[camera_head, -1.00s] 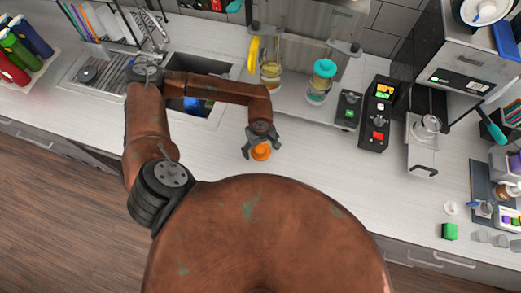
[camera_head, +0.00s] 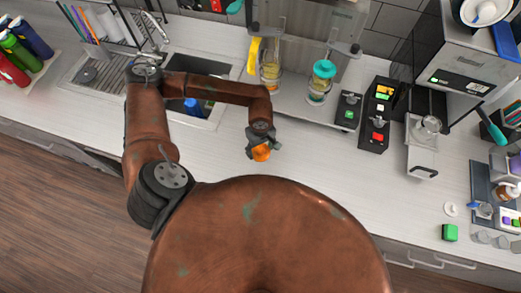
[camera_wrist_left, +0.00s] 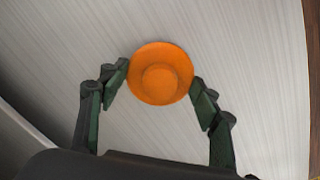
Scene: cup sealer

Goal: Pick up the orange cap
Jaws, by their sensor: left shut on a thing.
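The orange cap (camera_head: 261,153) is at my left gripper (camera_head: 262,147), over the white counter in front of the sink and dispensers. In the left wrist view the cap (camera_wrist_left: 160,73) is a round orange disc with a raised centre. It sits between the two fingertips of my left gripper (camera_wrist_left: 161,80), which is shut on its sides. Whether the cap touches the counter is hard to tell. My right gripper is not in view.
The counter (camera_head: 330,180) is clear to the right of the cap. Behind it stand the sink (camera_head: 195,95), a dispenser with a yellow handle (camera_head: 254,55), one with a teal lid (camera_head: 323,70), and button boxes (camera_head: 378,115).

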